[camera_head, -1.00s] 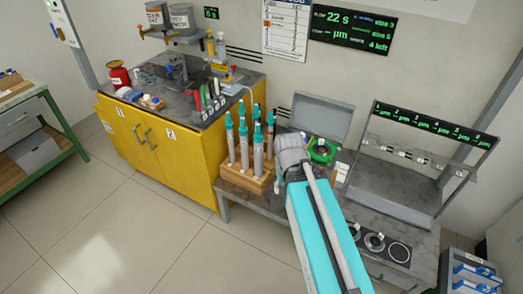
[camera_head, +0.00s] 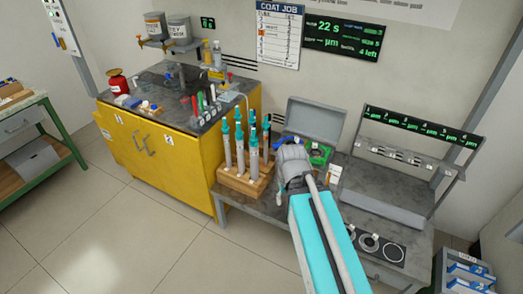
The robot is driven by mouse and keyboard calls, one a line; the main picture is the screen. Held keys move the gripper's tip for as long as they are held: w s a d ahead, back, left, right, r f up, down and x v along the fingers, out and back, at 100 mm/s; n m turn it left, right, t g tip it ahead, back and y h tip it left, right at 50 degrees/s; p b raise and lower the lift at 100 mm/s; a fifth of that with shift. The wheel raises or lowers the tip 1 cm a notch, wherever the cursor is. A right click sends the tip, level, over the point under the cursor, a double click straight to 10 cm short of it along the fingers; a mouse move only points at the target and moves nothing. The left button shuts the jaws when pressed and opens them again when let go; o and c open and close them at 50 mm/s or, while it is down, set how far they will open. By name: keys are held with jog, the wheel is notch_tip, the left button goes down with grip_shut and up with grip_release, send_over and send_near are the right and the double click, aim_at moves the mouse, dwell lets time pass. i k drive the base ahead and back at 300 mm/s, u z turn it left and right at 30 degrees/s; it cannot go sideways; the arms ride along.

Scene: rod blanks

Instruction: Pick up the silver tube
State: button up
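Several silver tubes with teal caps, one of them the front-left tube (camera_head: 240,151), stand upright in a wooden block (camera_head: 238,180) on the grey bench. I cannot tell which single tube the task names. My arm reaches in from the bottom, and its grey end (camera_head: 292,160) is just right of the tube block. The fingers are hidden behind the wrist, so their opening and anything between them cannot be seen.
A yellow cabinet (camera_head: 165,155) with tools and bottles on top stands left of the block. A green ring-shaped device (camera_head: 319,154) and an open grey case (camera_head: 316,120) lie behind my wrist. A grey rack with a display (camera_head: 422,128) stands at right. Floor in front is clear.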

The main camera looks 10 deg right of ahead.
aim_at(266, 125)
jog(key=z, duration=0.1)
jog(key=i, duration=0.95)
jog(key=u, duration=0.05)
